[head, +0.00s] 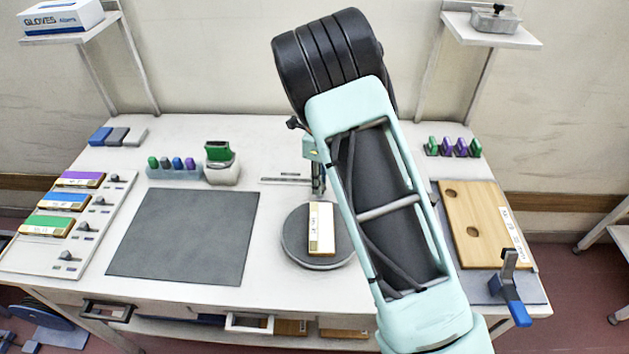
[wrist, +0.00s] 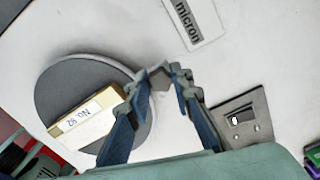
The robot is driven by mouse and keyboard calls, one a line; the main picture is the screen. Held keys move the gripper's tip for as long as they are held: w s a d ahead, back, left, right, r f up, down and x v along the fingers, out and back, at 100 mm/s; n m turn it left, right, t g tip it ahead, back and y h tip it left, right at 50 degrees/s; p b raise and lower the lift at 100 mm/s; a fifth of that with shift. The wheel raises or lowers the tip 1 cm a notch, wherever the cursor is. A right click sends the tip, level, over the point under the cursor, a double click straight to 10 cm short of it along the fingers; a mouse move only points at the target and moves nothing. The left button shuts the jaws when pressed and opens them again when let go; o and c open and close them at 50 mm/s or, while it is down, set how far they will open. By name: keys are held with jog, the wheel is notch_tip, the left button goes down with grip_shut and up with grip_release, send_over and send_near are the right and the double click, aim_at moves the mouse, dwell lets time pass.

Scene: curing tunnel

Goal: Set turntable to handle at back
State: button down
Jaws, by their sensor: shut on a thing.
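The turntable (head: 291,243) is a round dark grey disc with a pale rim on the bench. It also shows at the left of the wrist view (wrist: 62,88). A tan block with a white label (head: 321,229) lies on the disc; in the wrist view its label reads "No. 92" (wrist: 88,122). My gripper (head: 318,186) is low at the back edge of the turntable in the head view. In the wrist view, my gripper (wrist: 161,82) has its blue fingers closed around a small pale grey piece at the rim, seemingly the handle. The fingers mostly hide it.
A flat ruler-like plate marked "micron" (wrist: 197,18) lies behind the turntable. A square metal plate (wrist: 242,118) is on the other side of my gripper. A dark mat (head: 183,236) lies left; a wooden board (head: 483,255) and blue-handled clamp (head: 513,290) are right.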

jog(key=shift+w+d+m, duration=0.1)
jog(key=shift+d+m, duration=0.2)
jog(key=shift+d, duration=0.05)
dwell(0.3)
jog(key=c, duration=1.7)
grip_release()
notch_tip(320, 180, up, 12)
jog(key=shift+r, duration=0.1)
